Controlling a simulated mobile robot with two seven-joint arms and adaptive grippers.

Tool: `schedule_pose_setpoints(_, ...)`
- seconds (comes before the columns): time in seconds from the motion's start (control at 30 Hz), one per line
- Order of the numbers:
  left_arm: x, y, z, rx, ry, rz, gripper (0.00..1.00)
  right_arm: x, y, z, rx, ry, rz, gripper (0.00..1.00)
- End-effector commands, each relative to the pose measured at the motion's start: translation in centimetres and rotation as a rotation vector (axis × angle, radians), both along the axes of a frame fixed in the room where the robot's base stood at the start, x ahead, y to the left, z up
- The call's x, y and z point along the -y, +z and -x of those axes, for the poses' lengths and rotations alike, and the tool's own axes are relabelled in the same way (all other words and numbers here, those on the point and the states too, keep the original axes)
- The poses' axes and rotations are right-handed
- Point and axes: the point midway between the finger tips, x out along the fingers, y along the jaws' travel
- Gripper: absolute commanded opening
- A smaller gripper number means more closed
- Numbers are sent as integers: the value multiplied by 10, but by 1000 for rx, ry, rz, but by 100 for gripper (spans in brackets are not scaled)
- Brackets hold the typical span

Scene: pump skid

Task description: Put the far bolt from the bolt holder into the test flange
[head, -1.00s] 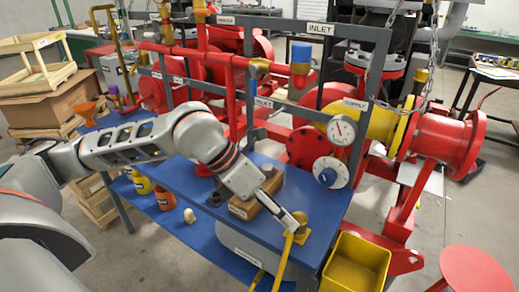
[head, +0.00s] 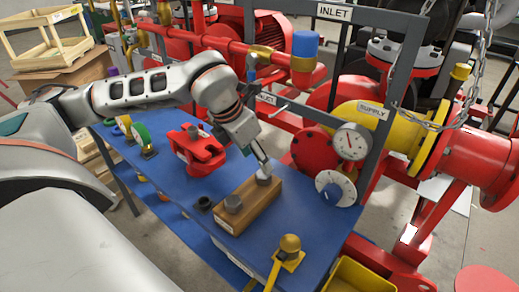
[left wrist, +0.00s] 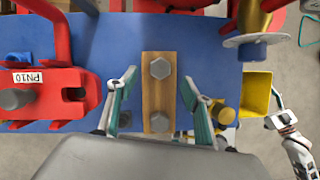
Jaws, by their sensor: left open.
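The bolt holder is a wooden block (head: 250,207) on the blue table, with two grey hex-headed bolts. The far bolt (head: 264,178) is at the block's far end; the near bolt (head: 233,203) stands nearer. My left gripper (head: 264,164) is over the far end. In the left wrist view it (left wrist: 159,78) is open, its fingers on either side of the block, with the far bolt (left wrist: 160,68) between the tips and clear of both. The red test flange (head: 198,150) stands left of the block. The left wrist view shows it marked PN10 (left wrist: 40,88), with a grey bolt head and a dark hole.
Gauges (head: 352,142) and pipes rise behind. A yellow bin (head: 358,276) is at the right. My right gripper (left wrist: 275,112) shows small at the right edge.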

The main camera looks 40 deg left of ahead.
Motion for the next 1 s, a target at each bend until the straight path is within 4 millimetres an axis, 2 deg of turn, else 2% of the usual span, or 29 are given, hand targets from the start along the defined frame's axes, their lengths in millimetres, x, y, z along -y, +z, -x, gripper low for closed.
schedule_pose_setpoints(0.2,4,-30,-11,-4,-2,0,50,0,-12,14,-31,1,3,68)
schedule_pose_setpoints(0.43,7,-56,-21,-3,-1,1,50,0,-9,9,-23,2,3,68)
schedule_pose_setpoints(0.6,7,-63,-25,-1,-1,0,50,0,-3,5,-12,1,1,68)
schedule_pose_setpoints(0.87,8,-64,-25,0,-1,1,50,-1,-1,4,-7,1,0,68)
schedule_pose_setpoints(1.0,8,-64,-25,-1,-1,0,14,-1,-1,4,-8,1,0,68)
